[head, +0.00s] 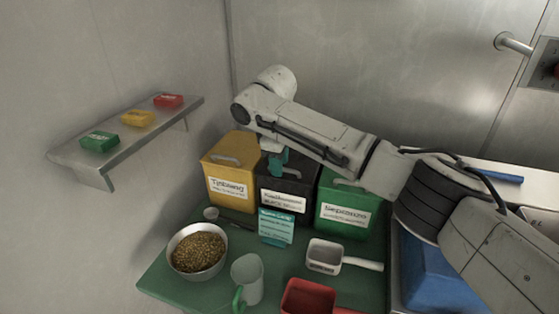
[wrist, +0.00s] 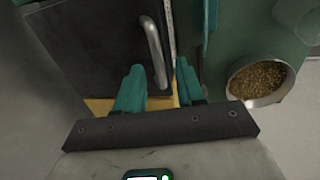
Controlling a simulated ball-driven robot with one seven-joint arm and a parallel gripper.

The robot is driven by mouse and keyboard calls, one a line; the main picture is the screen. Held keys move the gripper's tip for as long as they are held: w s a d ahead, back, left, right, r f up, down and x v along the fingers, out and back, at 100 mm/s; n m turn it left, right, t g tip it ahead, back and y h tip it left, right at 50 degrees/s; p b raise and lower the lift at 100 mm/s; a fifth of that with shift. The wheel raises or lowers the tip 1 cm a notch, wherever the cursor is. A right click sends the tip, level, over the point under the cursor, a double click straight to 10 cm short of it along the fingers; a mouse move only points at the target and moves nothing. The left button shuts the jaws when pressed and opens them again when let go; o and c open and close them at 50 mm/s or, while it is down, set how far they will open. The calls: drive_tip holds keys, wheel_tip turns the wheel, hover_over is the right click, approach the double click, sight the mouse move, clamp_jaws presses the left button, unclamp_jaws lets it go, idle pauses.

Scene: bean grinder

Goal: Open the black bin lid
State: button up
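The black bin (head: 289,192) stands between a yellow bin and a green bin, with a white label on its front. My arm and gripper hide most of its lid in the head view. In the wrist view the black lid (wrist: 90,45) fills the upper left, with a curved metal handle (wrist: 153,48) on it. The lid looks closed. My gripper (wrist: 160,75) has two teal fingers set apart, with the near end of the handle appearing between them. I cannot tell whether they touch it. In the head view my gripper (head: 277,160) points down over the black bin.
The yellow bin (head: 228,168) is left and the green bin (head: 342,205) right. A teal card (head: 276,228) stands in front. A bowl of beans (head: 198,250), a clear jug (head: 247,278), a white scoop (head: 325,257) and a red scoop (head: 308,297) occupy the green table (head: 165,284).

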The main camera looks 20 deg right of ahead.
drive_tip(key=shift+f, duration=0.1)
drive_tip(key=shift+c, duration=0.3)
clamp_jaws()
idle(0.4)
